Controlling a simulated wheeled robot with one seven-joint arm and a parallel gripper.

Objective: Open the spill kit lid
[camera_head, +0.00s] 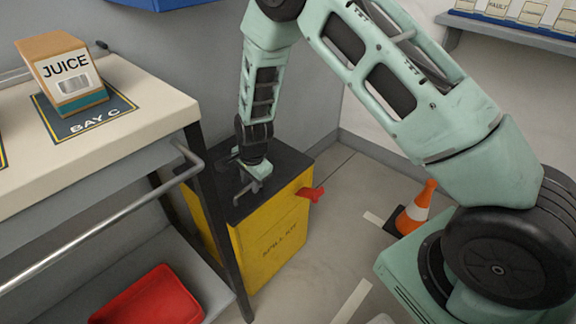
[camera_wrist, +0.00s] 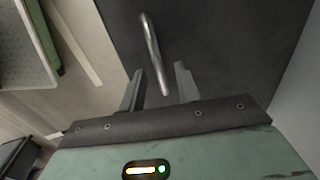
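The spill kit is a yellow box (camera_head: 268,244) on the floor with "SPILL KIT" on its front. Its dark lid (camera_head: 292,160) lies flat on top and looks closed; it also fills much of the wrist view (camera_wrist: 235,45). A thin metal bar handle (camera_wrist: 150,40) stands on the lid. My gripper (camera_head: 255,186) is low over the lid. In the wrist view my gripper (camera_wrist: 160,72) has its two fingers apart, one on each side of the handle, with gaps visible. Whether a finger touches the handle cannot be told. A red latch (camera_head: 312,193) sticks out at the box's right.
A bench (camera_head: 140,100) with a metal rail (camera_head: 90,245) stands close left of the box. It carries a juice carton (camera_head: 62,72); a red bin (camera_head: 150,299) sits below. An orange cone (camera_head: 418,208) stands on the floor to the right. Walls are close behind.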

